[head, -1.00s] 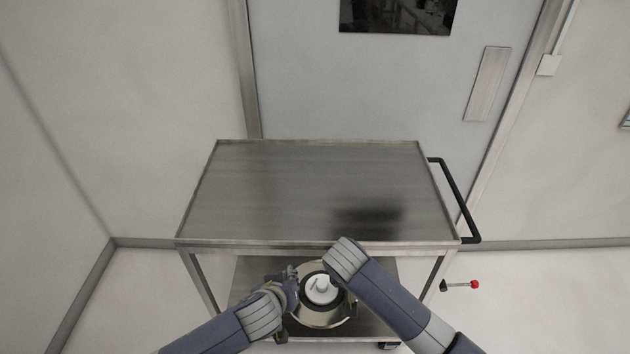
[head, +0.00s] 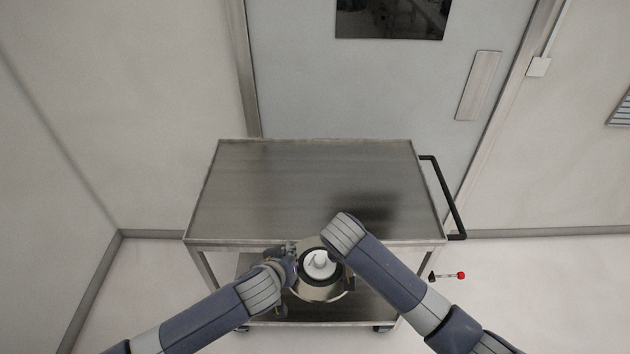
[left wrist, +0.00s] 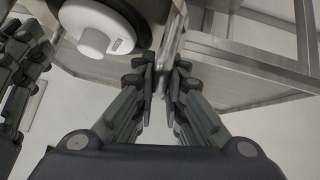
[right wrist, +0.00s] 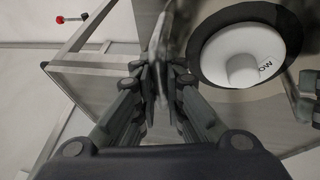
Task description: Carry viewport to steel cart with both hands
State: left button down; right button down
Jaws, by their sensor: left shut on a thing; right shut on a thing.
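The viewport (head: 319,285) is a round metal flange with a black ring and a white centre piece. It is held between my two grippers in front of the steel cart's near edge. My left gripper (head: 288,262) is shut on its left rim, and the left wrist view shows the fingers (left wrist: 161,80) pinching the metal edge. My right gripper (right wrist: 160,78) is shut on the opposite rim; in the head view its fingers are mostly hidden behind the wrist. The steel cart (head: 300,185) has a bare, empty top tray.
The cart has a raised rim, a lower shelf (head: 365,305) and a black push handle (head: 447,195) at the right. A small red-knobbed lever (head: 447,276) shows right of the cart. A door (head: 340,90) and pale walls stand behind it.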

aim_at(315, 197)
jog(key=i, duration=1)
